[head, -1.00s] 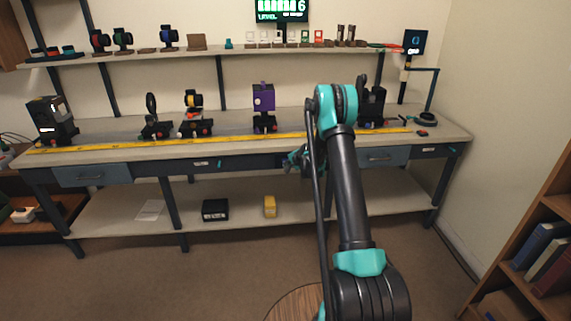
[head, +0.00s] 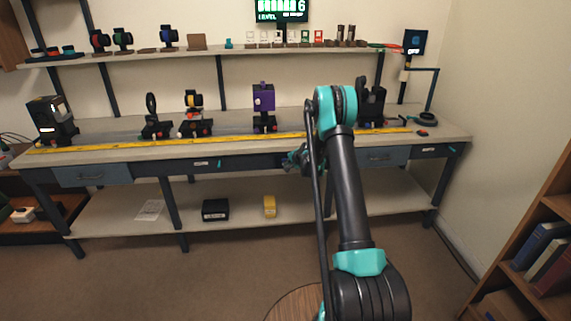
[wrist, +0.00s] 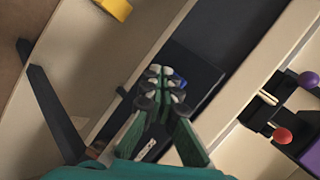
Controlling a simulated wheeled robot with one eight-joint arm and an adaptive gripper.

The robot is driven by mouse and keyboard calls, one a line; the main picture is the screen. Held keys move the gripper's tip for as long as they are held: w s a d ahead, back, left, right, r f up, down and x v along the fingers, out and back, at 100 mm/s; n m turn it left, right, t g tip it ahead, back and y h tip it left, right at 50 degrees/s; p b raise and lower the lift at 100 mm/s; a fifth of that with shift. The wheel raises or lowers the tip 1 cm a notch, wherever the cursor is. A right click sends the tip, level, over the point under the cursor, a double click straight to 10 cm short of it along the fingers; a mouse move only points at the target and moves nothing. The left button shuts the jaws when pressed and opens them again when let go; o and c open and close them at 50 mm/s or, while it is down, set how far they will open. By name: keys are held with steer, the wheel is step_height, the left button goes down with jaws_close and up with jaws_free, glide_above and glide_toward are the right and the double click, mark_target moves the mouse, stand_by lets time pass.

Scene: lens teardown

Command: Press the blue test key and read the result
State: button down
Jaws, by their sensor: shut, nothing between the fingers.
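My gripper (wrist: 160,86) is shut and empty, its fingertips close together in front of the dark front panel (wrist: 193,62) of the bench. A small blue piece (wrist: 181,84), which looks like the blue key, shows just beside the fingertips and is partly hidden by them. I cannot tell whether they touch it. In the head view my gripper (head: 298,160) is at the bench front, left of my forearm, and the key cannot be made out. A display (head: 282,10) with green bars and a 6 stands at the top. A smaller screen (head: 415,42) with a blue symbol is at the right.
Red and purple knobs show at the right of the wrist view. A yellow box (head: 270,206) and a black box (head: 215,209) lie on the lower shelf.

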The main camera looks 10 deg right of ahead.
steer(key=shift+w, duration=0.4)
stand_by(0.4)
steer(key=shift+s, duration=0.85)
steer(key=shift+s, duration=0.1)
steer(key=shift+s, duration=2.4)
